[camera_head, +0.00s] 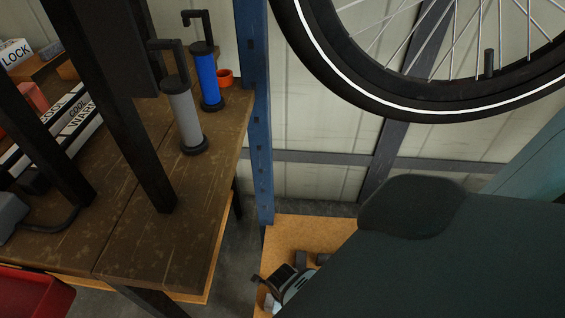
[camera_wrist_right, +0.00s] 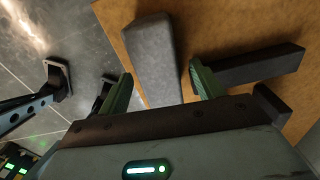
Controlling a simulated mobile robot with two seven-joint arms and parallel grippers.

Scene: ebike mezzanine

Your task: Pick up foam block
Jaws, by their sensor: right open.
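A grey foam block (camera_wrist_right: 152,55) lies on a tan wooden board in the right wrist view, with its long side pointing away from the gripper. My right gripper (camera_wrist_right: 163,88) is open, with its two green fingers on either side of the block's near part. The left finger is close to the block's left edge, and a gap shows at the right finger. I cannot tell how high the fingers are above the board. In the head view, my right gripper (camera_head: 284,284) is low at the bottom centre, partly hidden by my arm. My left gripper is in neither view.
A dark bar-shaped block (camera_wrist_right: 250,66) lies right beside the right finger. The tan board (camera_head: 290,232) ends at its left edge, with grey floor beyond. A wooden workbench (camera_head: 150,245) stands left, with a blue post (camera_head: 258,150) behind. A bicycle wheel (camera_head: 400,108) hangs above.

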